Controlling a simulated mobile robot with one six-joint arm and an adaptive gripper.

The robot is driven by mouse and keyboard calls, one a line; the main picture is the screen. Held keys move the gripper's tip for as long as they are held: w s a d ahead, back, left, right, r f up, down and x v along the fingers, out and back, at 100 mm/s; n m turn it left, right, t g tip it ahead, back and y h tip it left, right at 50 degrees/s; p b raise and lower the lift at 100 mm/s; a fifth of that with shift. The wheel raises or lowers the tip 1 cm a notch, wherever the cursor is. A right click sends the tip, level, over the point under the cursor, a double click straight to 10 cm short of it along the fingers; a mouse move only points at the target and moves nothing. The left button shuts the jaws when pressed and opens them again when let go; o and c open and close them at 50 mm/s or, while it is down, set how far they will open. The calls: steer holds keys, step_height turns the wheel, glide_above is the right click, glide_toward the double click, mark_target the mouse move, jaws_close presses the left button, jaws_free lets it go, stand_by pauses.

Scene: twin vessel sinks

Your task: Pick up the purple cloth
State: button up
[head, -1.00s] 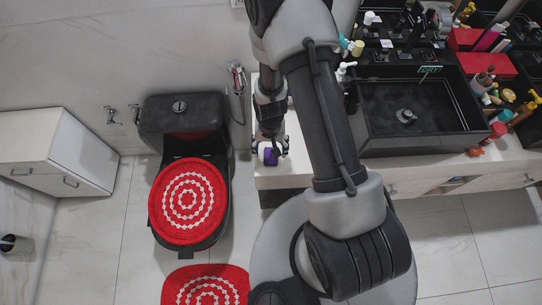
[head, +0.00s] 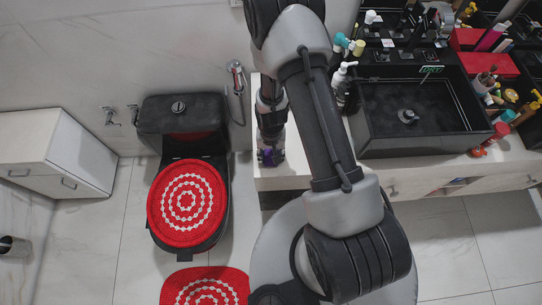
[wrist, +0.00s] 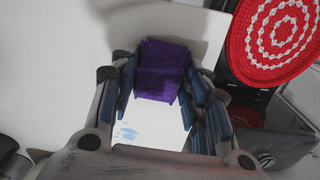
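The purple cloth (wrist: 162,66) shows in the wrist view as a folded, fuzzy block between the fingertips of my gripper (wrist: 160,90). A finger stands close on each side of it; I cannot tell whether they touch it. The gap between the fingers is wide and they look open. A white thing with blue marks (wrist: 150,128) shows just below the cloth, between the fingers. In the head view my gripper (head: 270,156) points down at the left end of the counter, and only a little of the purple cloth shows there, mostly hidden by the fingers.
The white counter (head: 287,176) carries a black sink (head: 405,135), with bottles and red boxes at the right. A black toilet with a red and white cover (head: 187,203) stands left of the counter. A white cabinet (head: 75,150) is farther left.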

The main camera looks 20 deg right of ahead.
mark_target(271, 156)
steer(key=c, duration=0.3)
step_height(271, 156, up, 20)
steer(key=p, duration=0.4)
steer(key=shift+p, duration=0.35)
